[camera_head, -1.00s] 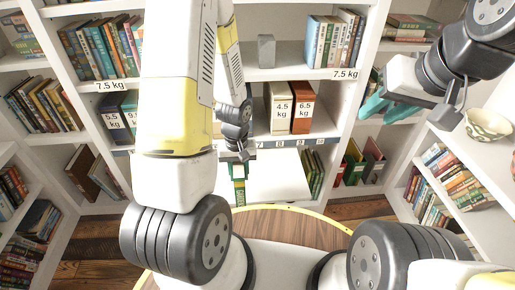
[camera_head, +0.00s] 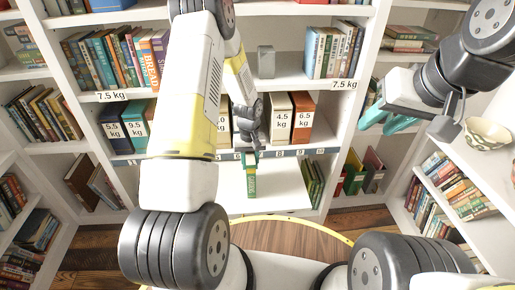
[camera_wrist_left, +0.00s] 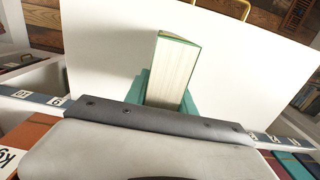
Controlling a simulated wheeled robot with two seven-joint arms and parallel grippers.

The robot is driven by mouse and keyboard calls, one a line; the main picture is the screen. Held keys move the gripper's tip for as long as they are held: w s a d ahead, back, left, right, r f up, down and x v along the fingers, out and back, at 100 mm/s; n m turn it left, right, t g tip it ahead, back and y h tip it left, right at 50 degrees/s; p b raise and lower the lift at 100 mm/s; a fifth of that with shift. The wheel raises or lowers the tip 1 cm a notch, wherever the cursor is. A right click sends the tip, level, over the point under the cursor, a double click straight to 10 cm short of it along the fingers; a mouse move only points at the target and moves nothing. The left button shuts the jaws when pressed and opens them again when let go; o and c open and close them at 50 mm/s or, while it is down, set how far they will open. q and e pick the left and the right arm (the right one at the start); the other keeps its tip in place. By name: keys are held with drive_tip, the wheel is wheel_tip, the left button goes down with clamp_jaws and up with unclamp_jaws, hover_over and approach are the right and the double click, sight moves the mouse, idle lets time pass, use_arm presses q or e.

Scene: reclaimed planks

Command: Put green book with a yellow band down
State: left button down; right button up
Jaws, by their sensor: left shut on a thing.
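The green book (camera_head: 251,182) is held in front of and over the white bottom shelf board (camera_head: 285,198). My left gripper (camera_head: 249,155) is shut on its upper end. In the left wrist view the book (camera_wrist_left: 172,72) stands between the teal fingers of my left gripper (camera_wrist_left: 166,98), with its pale page edge and green cover showing. I cannot tell whether the book touches the board. My right gripper (camera_head: 388,118) is at the right, its teal fingers apart and empty, far from the book.
Weight-labelled boxes (camera_head: 303,118) stand on the shelf above the board, behind a numbered strip (camera_head: 290,153). Several green books (camera_head: 312,182) lean at the board's right end. A patterned bowl (camera_head: 487,133) sits on the right shelf. The board around the held book is clear.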

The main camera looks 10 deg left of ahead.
use_arm(q)
drive_tip(key=shift+f, duration=0.25)
drive_tip(key=shift+f, duration=0.15)
drive_tip(key=c, duration=1)
unclamp_jaws()
drive_tip(key=shift+c, duration=0.2)
